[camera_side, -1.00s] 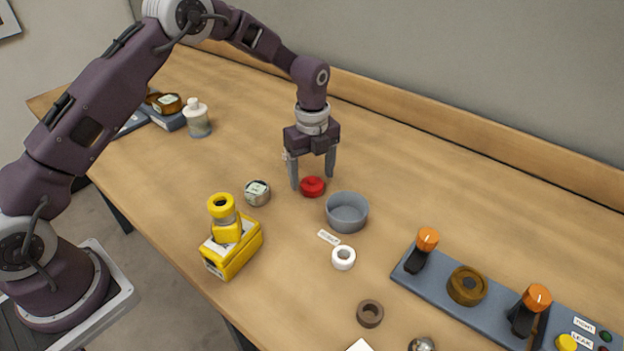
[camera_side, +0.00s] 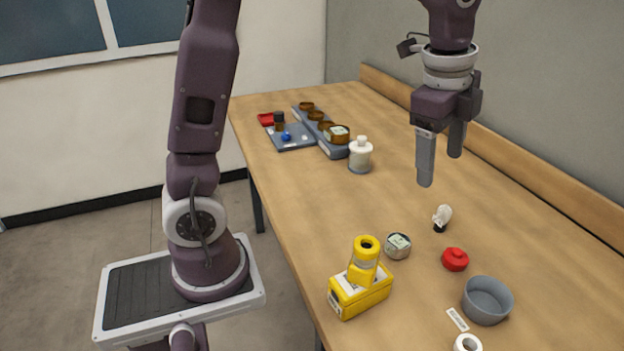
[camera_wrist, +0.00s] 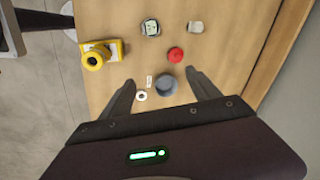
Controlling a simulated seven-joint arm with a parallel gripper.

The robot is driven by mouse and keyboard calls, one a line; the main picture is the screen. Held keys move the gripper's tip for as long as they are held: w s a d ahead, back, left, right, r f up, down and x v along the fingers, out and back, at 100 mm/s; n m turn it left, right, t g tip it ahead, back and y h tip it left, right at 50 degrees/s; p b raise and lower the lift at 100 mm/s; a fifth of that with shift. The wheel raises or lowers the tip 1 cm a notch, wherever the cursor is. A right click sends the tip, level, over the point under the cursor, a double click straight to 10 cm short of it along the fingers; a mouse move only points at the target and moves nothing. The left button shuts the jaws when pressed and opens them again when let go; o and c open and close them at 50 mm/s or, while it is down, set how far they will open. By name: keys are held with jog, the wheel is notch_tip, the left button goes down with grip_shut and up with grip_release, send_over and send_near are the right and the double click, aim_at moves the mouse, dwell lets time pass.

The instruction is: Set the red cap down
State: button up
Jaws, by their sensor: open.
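The red cap (camera_side: 455,259) rests on the wooden table, between the grey bowl and a small white-topped object. It also shows in the wrist view (camera_wrist: 176,54), ahead of the fingertips. My gripper (camera_side: 440,168) is open and empty, well above the table, with its fingers apart and pointing down. Nothing touches the red cap.
A grey bowl (camera_side: 488,300) stands beside the cap. A white-topped object (camera_side: 442,217), a round labelled tin (camera_side: 398,246) and a yellow device (camera_side: 362,288) are nearby. A white bottle (camera_side: 360,155) and a blue-grey tray (camera_side: 292,137) are farther back.

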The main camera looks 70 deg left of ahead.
jog(key=s+a+n+t, duration=0.1)
jog(key=s+n+t, duration=0.2)
jog(key=s+n, duration=1.1)
jog(key=s, duration=0.9)
jog(key=shift+r, duration=0.15)
